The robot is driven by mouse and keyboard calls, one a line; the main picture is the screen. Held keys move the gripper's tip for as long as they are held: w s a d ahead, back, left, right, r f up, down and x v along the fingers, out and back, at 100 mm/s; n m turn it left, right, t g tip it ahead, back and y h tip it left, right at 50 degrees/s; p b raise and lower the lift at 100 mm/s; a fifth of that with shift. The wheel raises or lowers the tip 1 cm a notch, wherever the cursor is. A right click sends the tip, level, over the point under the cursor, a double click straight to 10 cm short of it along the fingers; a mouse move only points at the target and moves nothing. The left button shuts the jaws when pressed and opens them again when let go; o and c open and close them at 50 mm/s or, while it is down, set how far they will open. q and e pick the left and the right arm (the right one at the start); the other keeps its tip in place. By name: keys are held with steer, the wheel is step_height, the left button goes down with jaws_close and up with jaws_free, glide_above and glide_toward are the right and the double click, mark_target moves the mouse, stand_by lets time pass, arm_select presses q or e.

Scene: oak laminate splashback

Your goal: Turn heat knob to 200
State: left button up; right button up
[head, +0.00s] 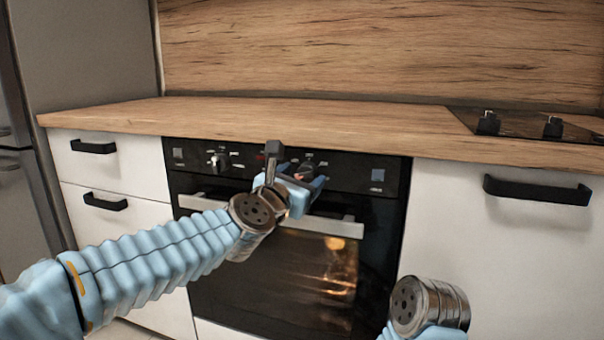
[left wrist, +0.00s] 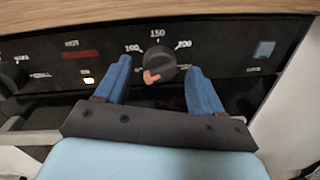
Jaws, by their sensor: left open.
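The heat knob (left wrist: 158,62) is a round dark knob on the black oven panel, with 100, 150 and 200 printed around its upper side. A red mark on it sits at its lower left, clear of the 200 at upper right. My left gripper (left wrist: 159,68) is open, with one blue finger on each side of the knob; I cannot tell whether either finger touches it. In the head view the left gripper (head: 303,182) is in front of the panel and partly hides the knob (head: 308,167). My right gripper is out of view; only part of its arm shows.
Another knob (head: 218,160) is at the panel's left. The oven handle (head: 340,228) runs below, and the wooden worktop (head: 280,115) overhangs above. A cooktop (head: 520,124) with knobs is at right. White drawers with black handles flank the oven.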

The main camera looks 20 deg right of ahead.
arm_select(q)
steer(key=shift+w+d, duration=0.3)
steer(key=shift+w, duration=0.05)
steer(key=shift+c, duration=0.3)
steer(key=c, duration=1)
